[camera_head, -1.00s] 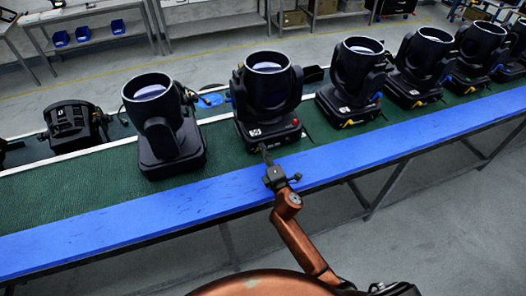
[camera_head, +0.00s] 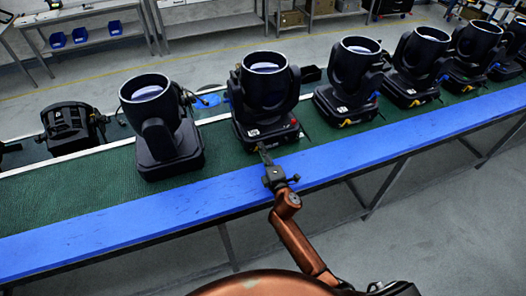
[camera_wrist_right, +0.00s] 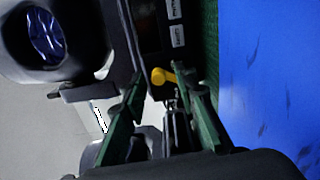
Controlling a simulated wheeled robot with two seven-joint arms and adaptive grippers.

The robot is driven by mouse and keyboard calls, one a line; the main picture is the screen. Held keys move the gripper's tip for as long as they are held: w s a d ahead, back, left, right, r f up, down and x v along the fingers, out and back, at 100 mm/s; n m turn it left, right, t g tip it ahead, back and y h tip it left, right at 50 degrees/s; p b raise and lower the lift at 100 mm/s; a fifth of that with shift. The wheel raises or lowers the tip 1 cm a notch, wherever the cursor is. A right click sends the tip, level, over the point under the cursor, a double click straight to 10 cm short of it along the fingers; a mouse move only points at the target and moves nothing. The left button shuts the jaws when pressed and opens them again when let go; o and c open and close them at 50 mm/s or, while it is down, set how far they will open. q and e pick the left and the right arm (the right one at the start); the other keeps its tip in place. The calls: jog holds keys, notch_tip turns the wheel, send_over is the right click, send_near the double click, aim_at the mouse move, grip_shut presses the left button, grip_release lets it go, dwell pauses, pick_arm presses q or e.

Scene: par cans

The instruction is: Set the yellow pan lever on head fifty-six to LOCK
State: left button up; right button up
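The moving head (camera_head: 263,95) in front of my right gripper (camera_head: 264,155) is black, with its lens barrel tilted up. It stands upright on the green belt; I cannot read its number. In the right wrist view a yellow lever (camera_wrist_right: 163,76) sticks out from the head's dark base, between and just ahead of the green fingertips of my right gripper (camera_wrist_right: 168,90). The fingers are apart, and I see no clear contact with the lever. The lever's lettering is too small to read. My left gripper is not in view.
A blue rail (camera_head: 120,222) runs along the front of the green belt (camera_head: 75,200). Another black head (camera_head: 160,120) stands to the left, and several more stand to the right. A dark unit (camera_head: 72,127) lies behind at the left. Grey floor is free in front.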

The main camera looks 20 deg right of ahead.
jog(key=shift+s, duration=0.15)
jog(key=s, duration=1.1)
jog(key=shift+s+d, duration=0.2)
jog(key=shift+s, duration=0.1)
